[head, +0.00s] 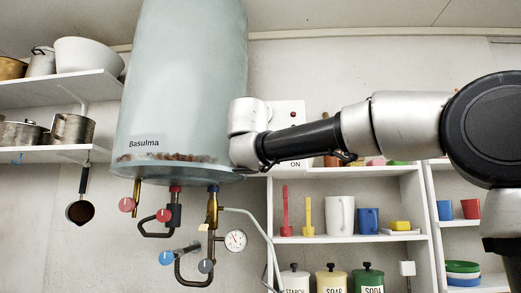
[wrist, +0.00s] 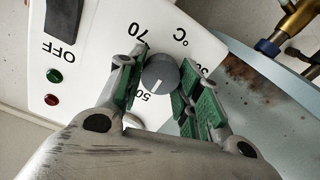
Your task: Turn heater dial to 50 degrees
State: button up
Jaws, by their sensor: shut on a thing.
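The heater dial (wrist: 159,68) is a round dark grey knob on a white control panel (wrist: 100,42), seen upside down in the wrist view. Its short white pointer line is on the lower side, toward the printed 50, which is partly covered. A 70 is printed up and left of the knob. My gripper (wrist: 158,80) has its green-padded fingers on either side of the dial and is shut on it.
The grey heater tank (head: 185,75) hangs left of the panel, with pipes and valves below, including a red-knobbed valve (head: 126,204) and a gauge (head: 235,240). Shelves (head: 340,238) with mugs and canisters stand below my arm. A green lamp (wrist: 54,75) and red lamp (wrist: 51,100) sit on the panel.

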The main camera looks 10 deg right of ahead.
jog(key=shift+d, duration=0.1)
jog(key=o, duration=1)
jog(key=shift+d, duration=0.1)
jog(key=shift+o, duration=0.2)
jog(key=shift+s, duration=0.1)
jog(key=s+a, duration=0.2)
jog(key=s, duration=0.9)
jog(key=shift+s+a, duration=0.15)
jog(key=shift+s, duration=0.25)
jog(key=shift+r, duration=0.1)
